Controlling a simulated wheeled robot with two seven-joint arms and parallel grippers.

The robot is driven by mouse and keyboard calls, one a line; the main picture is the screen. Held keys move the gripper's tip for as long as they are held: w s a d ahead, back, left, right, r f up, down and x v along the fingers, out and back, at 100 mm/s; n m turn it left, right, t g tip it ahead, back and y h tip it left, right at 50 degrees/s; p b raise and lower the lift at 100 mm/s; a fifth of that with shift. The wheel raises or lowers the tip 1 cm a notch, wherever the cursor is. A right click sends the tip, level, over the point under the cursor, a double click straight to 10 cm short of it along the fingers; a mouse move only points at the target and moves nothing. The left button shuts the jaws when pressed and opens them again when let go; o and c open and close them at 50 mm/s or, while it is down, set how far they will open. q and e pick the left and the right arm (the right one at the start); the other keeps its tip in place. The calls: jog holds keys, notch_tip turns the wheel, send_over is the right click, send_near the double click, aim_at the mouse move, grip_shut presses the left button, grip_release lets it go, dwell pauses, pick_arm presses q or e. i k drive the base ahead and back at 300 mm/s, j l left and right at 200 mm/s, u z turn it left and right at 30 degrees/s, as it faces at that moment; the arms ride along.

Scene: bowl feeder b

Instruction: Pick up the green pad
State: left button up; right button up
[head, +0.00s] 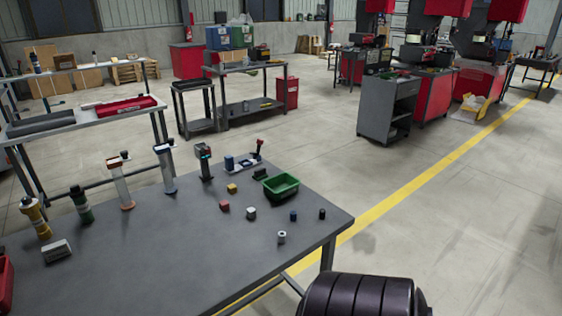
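I cannot make out a clear green pad. A small dark green-black piece (260,175) lies on the grey table (170,275), just behind and left of a green bin (281,187). It is too small to tell whether it is a pad. A green-bodied cylinder (80,205) stands at the left of the table. Neither of my grippers shows in the head view. A dark ribbed rounded part at the bottom edge may be mine.
Small pieces sit near the bin: a yellow block (232,188), a red block (224,205), a grey block (251,213), a dark blue piece (293,215), a black piece (322,214) and a white piece (281,237). Upright tools line the table's back. Its front middle is clear.

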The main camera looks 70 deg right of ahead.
aim_at(260, 174)
jog(key=z, duration=2)
jog(key=i+l+z, duration=0.5)
jog(key=z, duration=0.25)
jog(key=i+l+z, duration=0.1)
jog(key=i+z, duration=0.25)
jog(key=i+l+z, duration=0.2)
jog(key=i+z, duration=0.2)
jog(key=i, duration=0.2)
jog(key=i+z, duration=0.35)
jog(key=i, duration=0.25)
